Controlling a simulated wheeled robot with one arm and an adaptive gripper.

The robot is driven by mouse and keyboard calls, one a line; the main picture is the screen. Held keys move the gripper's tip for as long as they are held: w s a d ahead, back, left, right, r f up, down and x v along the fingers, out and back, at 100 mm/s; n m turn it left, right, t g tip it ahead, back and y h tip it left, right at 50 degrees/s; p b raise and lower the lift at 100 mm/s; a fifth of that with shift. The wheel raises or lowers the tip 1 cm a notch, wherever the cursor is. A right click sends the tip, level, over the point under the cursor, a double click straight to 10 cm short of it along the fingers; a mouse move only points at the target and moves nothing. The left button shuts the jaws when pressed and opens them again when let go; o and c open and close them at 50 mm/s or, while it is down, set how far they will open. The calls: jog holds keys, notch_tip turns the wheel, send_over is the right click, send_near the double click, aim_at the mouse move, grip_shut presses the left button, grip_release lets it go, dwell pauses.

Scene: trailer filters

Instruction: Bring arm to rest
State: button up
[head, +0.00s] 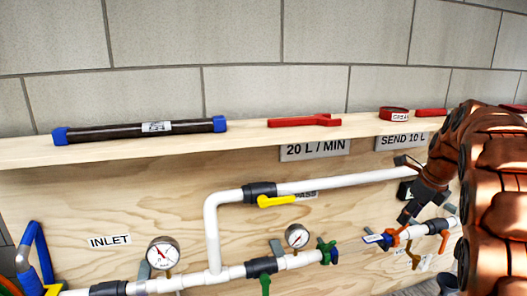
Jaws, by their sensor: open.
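My arm comes in from the right edge in copper-brown segments and hides the right part of the board. My gripper (408,190) is in front of the board near the right end of the white pipework. Its dark fingers are spread apart and I see nothing held between them. The gripper is close to the upper white pipe (350,180); I cannot tell whether it touches it. The blue-handled valve (373,239) and the orange-handled valve (397,236) sit just below it.
A wooden shelf (240,139) tops the board. Gauges (163,253) and a yellow valve handle (276,201) stick out from the pipes.

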jog(key=s+a+f+n+g+b, duration=0.15)
jog(key=s+a+f+n, duration=0.25)
jog(key=s+a+n, duration=0.75)
jog(key=s+a+f+n+g, duration=0.35)
jog(key=s+a+n, duration=0.5)
jog(key=s, duration=0.65)
jog(key=s+a+f+n, duration=0.1)
jog(key=s+f+n, duration=0.1)
jog(key=s+n, duration=0.3)
jog(key=s+a+f+n+h, duration=0.1)
jog(key=s+f+n, duration=0.2)
jog(key=s, duration=0.4)
jog(key=shift+f+n, duration=0.3)
jog(key=shift+n, duration=0.6)
